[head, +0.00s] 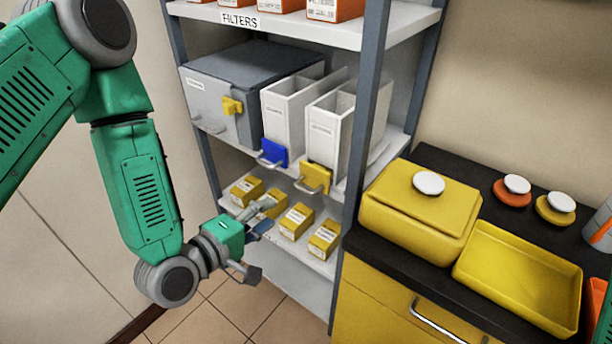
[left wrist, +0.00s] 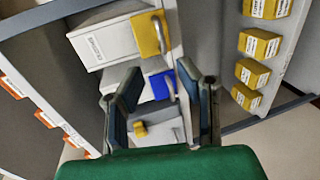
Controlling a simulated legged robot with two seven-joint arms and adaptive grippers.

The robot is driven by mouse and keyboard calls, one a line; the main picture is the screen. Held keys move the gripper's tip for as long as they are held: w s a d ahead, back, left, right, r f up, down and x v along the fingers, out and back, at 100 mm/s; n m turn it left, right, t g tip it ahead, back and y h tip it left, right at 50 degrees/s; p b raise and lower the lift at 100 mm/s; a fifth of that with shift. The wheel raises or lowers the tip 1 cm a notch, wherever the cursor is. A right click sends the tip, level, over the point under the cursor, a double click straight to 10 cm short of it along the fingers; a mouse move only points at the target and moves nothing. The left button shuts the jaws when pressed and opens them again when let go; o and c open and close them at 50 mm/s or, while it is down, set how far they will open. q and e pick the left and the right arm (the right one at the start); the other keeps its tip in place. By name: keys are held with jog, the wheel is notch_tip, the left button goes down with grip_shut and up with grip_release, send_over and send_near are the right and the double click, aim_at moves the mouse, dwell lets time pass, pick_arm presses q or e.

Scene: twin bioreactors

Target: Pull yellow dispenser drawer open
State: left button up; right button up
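The yellow dispenser drawer is a white open-topped bin with a yellow front plate (head: 314,178) and a metal handle, on the middle shelf. Its yellow plate and handle also show at the top of the left wrist view (left wrist: 147,36). It stands beside a like bin with a blue plate (head: 272,153). My left gripper (head: 258,250) is open and empty, below and left of the yellow handle and apart from it, near the lower shelf's front. Its spread fingers show in the left wrist view (left wrist: 165,100), with the blue plate (left wrist: 162,86) beyond them. My right gripper is not in view.
A grey box (head: 215,95) with a yellow knob stands left of the bins. Several small yellow boxes (head: 296,220) sit on the lower shelf. A grey post (head: 364,100) rises right of the bins. A dark counter (head: 430,160) with a yellow lidded container (head: 415,210) stands at right.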

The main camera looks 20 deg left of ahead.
aim_at(302, 187)
pick_arm(q)
jog(key=x, duration=1.3)
jog(key=shift+w+f, duration=0.15)
jog(key=shift+w, duration=0.2)
jog(key=shift+a, duration=0.35)
jog(key=c, duration=0.7)
jog(key=shift+s, duration=0.1)
grip_shut()
